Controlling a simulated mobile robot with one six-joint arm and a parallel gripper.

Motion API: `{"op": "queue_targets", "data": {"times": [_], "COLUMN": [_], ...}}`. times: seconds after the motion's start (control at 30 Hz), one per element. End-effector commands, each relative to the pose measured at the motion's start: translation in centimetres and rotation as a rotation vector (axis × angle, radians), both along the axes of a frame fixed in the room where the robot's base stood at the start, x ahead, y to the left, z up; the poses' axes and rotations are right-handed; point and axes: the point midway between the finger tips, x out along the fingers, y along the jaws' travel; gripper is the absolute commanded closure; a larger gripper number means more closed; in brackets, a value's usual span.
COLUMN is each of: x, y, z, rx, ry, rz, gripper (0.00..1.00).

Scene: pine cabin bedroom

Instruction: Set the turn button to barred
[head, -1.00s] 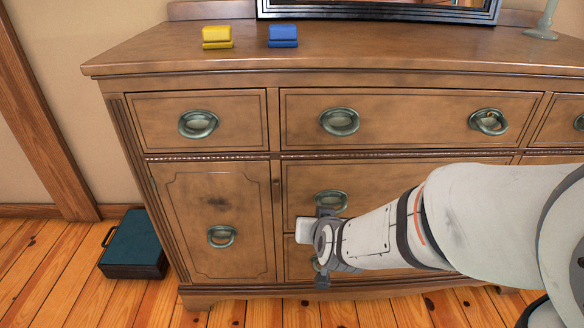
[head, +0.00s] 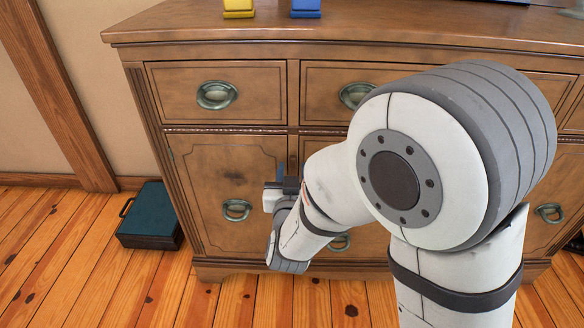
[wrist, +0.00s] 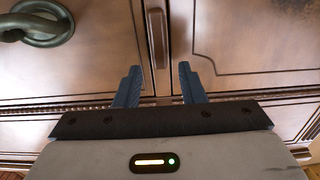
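The turn button (wrist: 157,35) is a small, narrow brown piece on the strip between the cabinet door (head: 232,179) and the drawers beside it. In the wrist view it stands lengthwise along the strip, just beyond my fingertips and roughly in line with the gap between them. My gripper (wrist: 159,72) is open with nothing between its fingers. I see no contact between fingers and button.
Ring handles stand out from the door (head: 236,210) and a drawer (wrist: 40,22). A yellow object (head: 238,9) and a blue object (head: 305,8) sit on the dresser top (head: 180,25). A teal case (head: 150,212) lies on the floor at left.

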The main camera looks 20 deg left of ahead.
Motion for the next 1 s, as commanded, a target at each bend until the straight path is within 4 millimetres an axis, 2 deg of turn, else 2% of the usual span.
{"op": "queue_targets", "data": {"times": [0.1,0.2,0.5,0.93,1.0], "x": [1.4,2.0,2.2,2.2,2.2], "y": [0.3,0.5,0.6,0.6,0.6], "z": [-0.2,-0.1,0.0,0.0,0.0], "rx": [0.001,0.0,-0.001,0.0,0.0], "ry": [0.0,0.001,0.001,0.001,0.001], "rz": [-0.002,0.0,0.002,0.002,0.003], "gripper": [0.64,0.64,0.64,1.0,1.0]}}
